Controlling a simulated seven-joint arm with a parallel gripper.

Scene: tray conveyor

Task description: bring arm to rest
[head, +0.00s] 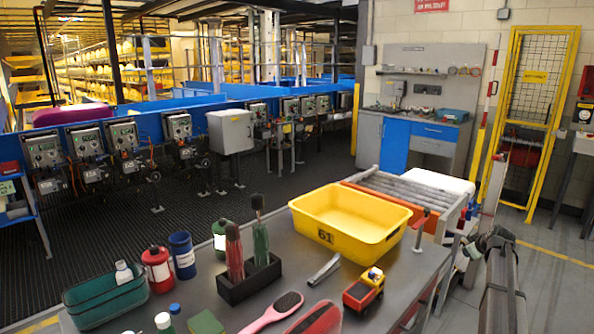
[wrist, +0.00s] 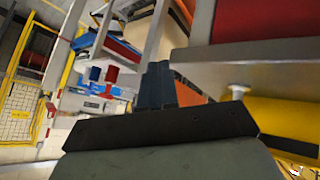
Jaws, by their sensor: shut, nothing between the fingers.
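My arm (head: 500,285) stands at the lower right of the head view, to the right of the grey table and the roller conveyor, clear of the items on the table. My gripper (wrist: 157,84) shows in the wrist view with its dark fingers together and nothing between them. In the head view the gripper end is small and dark, and its fingers are hard to make out.
A toy truck (head: 364,290), a dark block with brushes (head: 249,282), bottles and a green basket (head: 85,310) share the table. Floor right of my arm looks clear.

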